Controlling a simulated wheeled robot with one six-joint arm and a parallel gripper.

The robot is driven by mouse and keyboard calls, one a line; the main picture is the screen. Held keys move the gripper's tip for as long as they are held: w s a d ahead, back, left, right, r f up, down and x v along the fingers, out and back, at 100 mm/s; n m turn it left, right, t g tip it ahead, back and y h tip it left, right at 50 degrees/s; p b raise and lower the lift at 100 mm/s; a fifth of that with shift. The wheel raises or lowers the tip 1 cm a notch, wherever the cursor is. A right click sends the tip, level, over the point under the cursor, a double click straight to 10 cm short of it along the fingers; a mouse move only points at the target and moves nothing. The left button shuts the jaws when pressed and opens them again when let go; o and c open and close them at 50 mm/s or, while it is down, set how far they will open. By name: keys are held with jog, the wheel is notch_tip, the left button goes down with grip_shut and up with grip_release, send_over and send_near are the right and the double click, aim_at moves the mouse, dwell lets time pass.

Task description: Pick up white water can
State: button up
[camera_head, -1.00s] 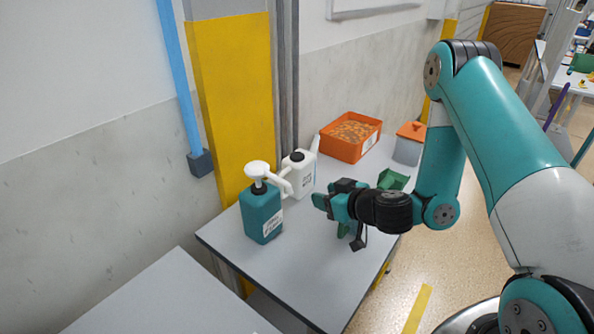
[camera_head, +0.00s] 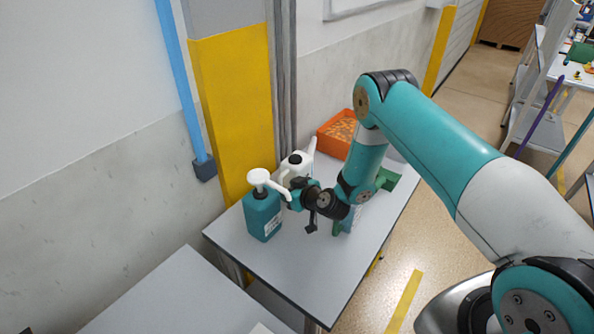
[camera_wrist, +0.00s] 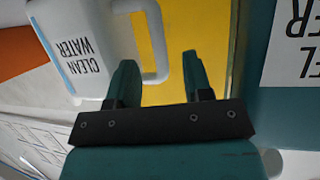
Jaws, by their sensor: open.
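The white water can (camera_head: 294,165) has a spout and a black cap and stands upright on the grey table, partly hidden behind my gripper. In the wrist view the can (camera_wrist: 90,40), labelled "CLEAN WATER", appears upside down at upper left. Its handle (camera_wrist: 154,45) curves down near my left finger. My gripper (camera_head: 294,199) is open; in the wrist view its two teal fingers (camera_wrist: 158,72) are spread with nothing held between them. The handle is just ahead of and beside the left finger; I cannot tell whether they touch.
A teal pump bottle (camera_head: 262,215) stands close on the left, and fills the right of the wrist view (camera_wrist: 286,110). An orange bin (camera_head: 338,134) is at the back. A green item (camera_head: 388,178) lies by my arm. The table's front (camera_head: 290,267) is clear.

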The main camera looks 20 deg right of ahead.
jog(key=shift+p+x, duration=0.3)
jog(key=shift+x, duration=1.25)
jog(key=shift+s, duration=0.1)
grip_shut()
jog(key=shift+r, duration=0.1)
